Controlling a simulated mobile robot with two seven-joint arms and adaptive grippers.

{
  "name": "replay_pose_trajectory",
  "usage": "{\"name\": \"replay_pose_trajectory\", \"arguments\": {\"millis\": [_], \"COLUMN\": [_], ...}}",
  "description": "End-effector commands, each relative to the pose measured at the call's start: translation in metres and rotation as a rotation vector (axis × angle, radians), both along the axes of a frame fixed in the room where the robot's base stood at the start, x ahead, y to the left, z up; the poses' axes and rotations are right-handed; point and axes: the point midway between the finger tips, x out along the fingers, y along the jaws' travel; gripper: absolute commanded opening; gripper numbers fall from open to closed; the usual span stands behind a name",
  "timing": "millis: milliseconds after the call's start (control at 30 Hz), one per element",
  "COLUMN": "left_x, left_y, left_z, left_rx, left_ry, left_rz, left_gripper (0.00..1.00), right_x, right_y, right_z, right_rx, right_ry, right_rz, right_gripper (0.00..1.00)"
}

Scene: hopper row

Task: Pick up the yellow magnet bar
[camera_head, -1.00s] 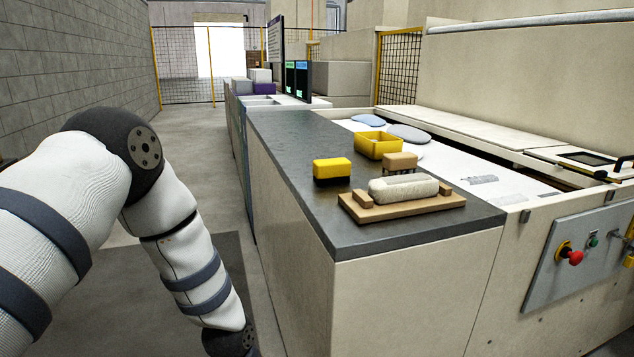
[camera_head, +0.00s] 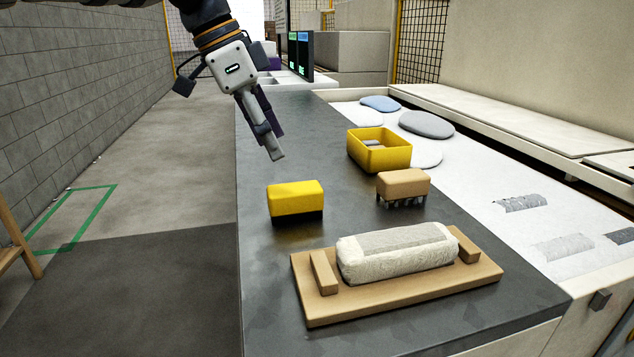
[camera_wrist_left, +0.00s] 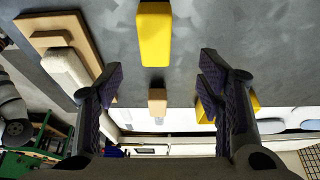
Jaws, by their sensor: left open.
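The yellow magnet bar (camera_head: 295,197), a yellow block with a dark underside, stands on the dark grey counter top (camera_head: 330,235), near its left edge. In the left wrist view the bar (camera_wrist_left: 154,35) shows at the top centre, beyond the fingers and between their lines. My left gripper (camera_head: 275,152) is above the counter, behind and a little left of the bar, apart from it. Its two fingers (camera_wrist_left: 160,82) are spread wide with nothing held between them. My right gripper is in neither view.
A tan brush (camera_head: 402,186) stands right of the bar. A yellow open bin (camera_head: 379,152) is behind it. A wooden board (camera_head: 345,309) with a whitish roll (camera_head: 397,252) lies in front. The counter left of the bin is clear.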

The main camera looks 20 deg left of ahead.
Motion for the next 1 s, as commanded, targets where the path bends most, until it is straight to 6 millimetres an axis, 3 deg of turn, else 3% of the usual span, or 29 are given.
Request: {"name": "replay_pose_trajectory", "arguments": {"millis": [200, 600, 867, 1000], "left_x": [0.010, 0.028, 0.030, 0.030], "left_y": [-0.015, -0.032, -0.033, -0.033], "left_z": [-0.044, -0.104, -0.108, -0.108], "left_rx": [-0.001, -0.001, 0.000, 0.000], "left_ry": [0.005, 0.004, -0.001, -0.001], "left_rz": [-0.001, -0.001, 0.000, 0.000], "left_gripper": [0.61, 0.61, 0.61, 0.31], "right_x": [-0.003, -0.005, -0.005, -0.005], "right_y": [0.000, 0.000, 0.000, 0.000], "right_z": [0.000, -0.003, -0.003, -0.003], "right_rx": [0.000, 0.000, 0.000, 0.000], "right_ry": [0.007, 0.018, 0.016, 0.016], "right_rz": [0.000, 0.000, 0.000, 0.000], "right_gripper": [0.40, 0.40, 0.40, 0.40]}}
